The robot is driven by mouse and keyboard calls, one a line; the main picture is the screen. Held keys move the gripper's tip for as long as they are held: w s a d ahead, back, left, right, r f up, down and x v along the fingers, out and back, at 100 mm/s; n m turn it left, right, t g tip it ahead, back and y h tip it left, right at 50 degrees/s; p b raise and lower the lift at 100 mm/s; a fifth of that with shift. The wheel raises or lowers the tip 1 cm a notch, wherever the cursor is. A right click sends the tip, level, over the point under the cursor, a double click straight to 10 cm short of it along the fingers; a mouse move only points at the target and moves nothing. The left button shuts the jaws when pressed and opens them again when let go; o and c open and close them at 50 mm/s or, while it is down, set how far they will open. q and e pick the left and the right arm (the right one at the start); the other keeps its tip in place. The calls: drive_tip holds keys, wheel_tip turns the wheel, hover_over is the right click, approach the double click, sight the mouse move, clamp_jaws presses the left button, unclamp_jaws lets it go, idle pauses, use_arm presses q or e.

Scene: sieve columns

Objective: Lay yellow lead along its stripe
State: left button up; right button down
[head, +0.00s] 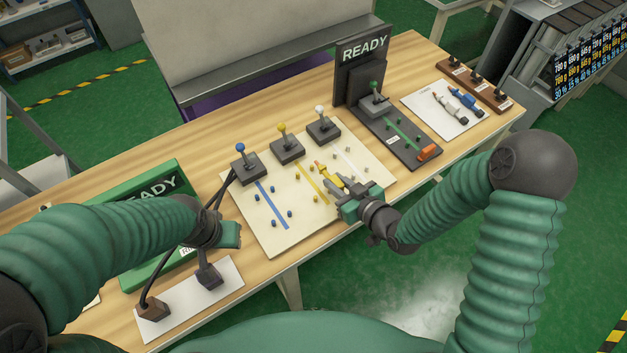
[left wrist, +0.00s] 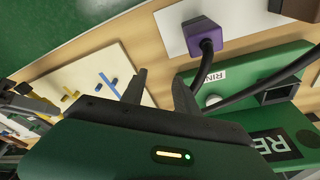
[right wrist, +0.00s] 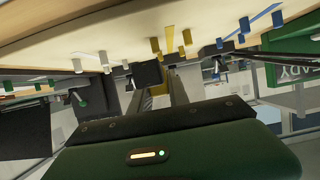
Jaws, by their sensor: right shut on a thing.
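The cream board (head: 268,237) carries a blue stripe (head: 270,203), a yellow stripe (head: 313,191) and a white stripe. Behind the stripes stand dark blocks with levers, knobbed blue (head: 240,148), yellow (head: 282,128) and white (head: 320,109). My right gripper (head: 343,190) is over the board's right part, shut on the yellow lead (head: 324,171), which sticks out toward the yellow-knobbed block.
Small coloured pegs stand beside the stripes. A white plate (head: 180,320) with dark plugs and black cables lies at front left, near a green READY box (head: 135,270). A dark READY station (head: 362,72) and a white sheet (head: 425,107) with connectors stand right.

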hover_over(314, 186)
drive_tip(key=shift+d+f, duration=0.25)
drive_tip(key=shift+f, duration=0.1)
drive_tip(key=shift+a+f, duration=0.15)
drive_tip(key=shift+a, duration=0.05)
wheel_tip(314, 186, down, 3)
drive_tip(key=shift+r, duration=0.1)
drive_tip(key=shift+w+f, duration=0.1)
drive_tip(key=shift+f, duration=0.15)
drive_tip(key=c, duration=1.3)
unclamp_jaws()
drive_tip(key=shift+f, duration=0.1)
drive_tip(key=shift+o, duration=0.2)
